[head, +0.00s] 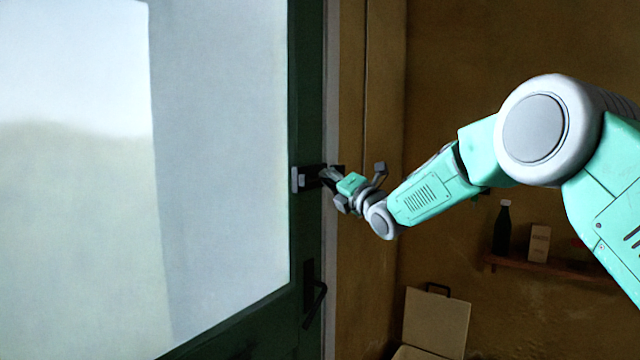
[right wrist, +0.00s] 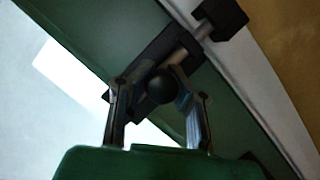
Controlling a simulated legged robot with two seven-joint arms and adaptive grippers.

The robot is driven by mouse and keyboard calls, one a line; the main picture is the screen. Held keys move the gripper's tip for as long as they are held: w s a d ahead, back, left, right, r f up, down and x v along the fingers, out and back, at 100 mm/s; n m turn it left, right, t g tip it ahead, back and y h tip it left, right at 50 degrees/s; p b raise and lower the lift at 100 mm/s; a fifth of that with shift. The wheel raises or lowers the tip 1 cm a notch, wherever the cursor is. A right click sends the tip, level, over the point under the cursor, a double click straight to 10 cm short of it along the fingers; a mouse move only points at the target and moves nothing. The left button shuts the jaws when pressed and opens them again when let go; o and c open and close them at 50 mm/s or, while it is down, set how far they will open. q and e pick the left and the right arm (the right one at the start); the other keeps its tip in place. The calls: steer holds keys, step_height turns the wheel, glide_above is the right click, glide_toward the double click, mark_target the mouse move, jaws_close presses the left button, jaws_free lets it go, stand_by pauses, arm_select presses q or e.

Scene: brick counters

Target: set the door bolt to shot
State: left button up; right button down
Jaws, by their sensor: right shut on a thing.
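The door bolt (head: 308,178) is a dark fitting on the edge of the green door (head: 307,120). In the right wrist view, its dark body (right wrist: 150,68) lies at a slant, with a round black knob (right wrist: 161,89) facing the camera. A grey rod (right wrist: 190,47) runs from the body toward a dark block (right wrist: 222,19) by the pale frame and appears to meet it; the rod's end is not clear. My right gripper (head: 328,177) is at the bolt, its fingers (right wrist: 156,92) on either side of the knob, shut on it. My left gripper is out of view.
A black door handle (head: 316,300) is below the bolt. A large pale pane (head: 220,150) fills the door. At the right, a wall shelf (head: 550,266) holds a dark bottle (head: 503,228) and a small box (head: 539,242). A pale open-lidded box (head: 436,322) stands below.

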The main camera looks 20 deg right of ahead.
steer(key=c, duration=1.3)
jaws_free()
steer(key=shift+d+f, duration=0.1)
steer(key=shift+d, duration=0.3)
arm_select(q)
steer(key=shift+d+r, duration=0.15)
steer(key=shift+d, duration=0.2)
arm_select(e)
steer(key=shift+d, duration=0.3)
steer(key=shift+s, duration=0.1)
steer(key=shift+s+f, duration=0.1)
steer(key=shift+s, duration=0.15)
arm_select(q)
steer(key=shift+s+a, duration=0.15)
arm_select(e)
steer(key=v, duration=1.1)
steer(key=shift+s+d+f, duration=0.15)
steer(key=shift+d+f, duration=0.05)
steer(key=shift+f, duration=0.05)
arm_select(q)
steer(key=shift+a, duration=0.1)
arm_select(e)
steer(key=shift+a, duration=0.15)
